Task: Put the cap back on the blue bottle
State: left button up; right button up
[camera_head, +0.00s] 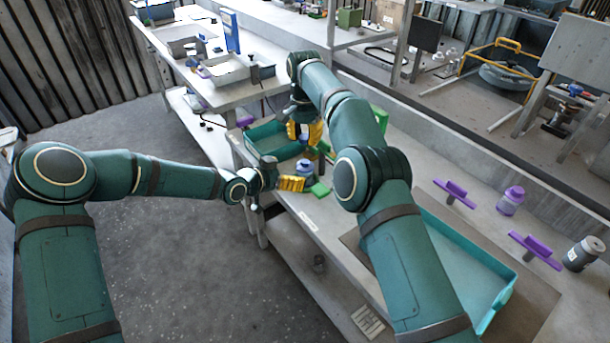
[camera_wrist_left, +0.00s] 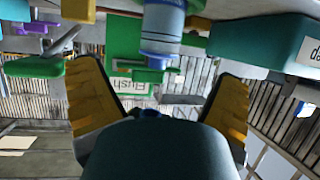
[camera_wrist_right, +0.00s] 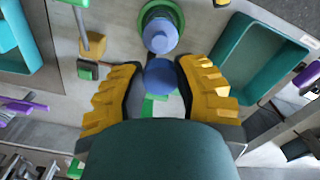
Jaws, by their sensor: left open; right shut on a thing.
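The blue bottle (camera_wrist_right: 160,35) stands upright on a green round base (camera_wrist_right: 172,10) in the right wrist view. It also shows in the head view (camera_head: 303,167) and at the top of the left wrist view (camera_wrist_left: 163,28). My right gripper (camera_head: 304,132) points down above the bottle, shut on the blue cap (camera_wrist_right: 163,77). The cap is apart from the bottle in the right wrist view. My left gripper (camera_head: 291,183) is open and empty, low beside the bottle, its fingers spread (camera_wrist_left: 160,75). The gap between bottle and left fingers is hard to judge.
A teal tray (camera_head: 268,136) lies behind the bottle and a larger teal tray (camera_head: 505,296) lies nearer. Purple-handled parts (camera_head: 455,192), a purple bottle (camera_head: 510,200) and a grey bottle (camera_head: 583,253) stand to the right.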

aim_at(299, 170)
pick_arm(q)
jog(key=x, duration=0.7)
jog(key=shift+w+d+f, duration=0.1)
jog(key=shift+d+f, duration=0.05)
jog(key=shift+d, duration=0.05)
jog(key=c, duration=1.4)
pick_arm(e)
jog(key=shift+f, duration=2.55)
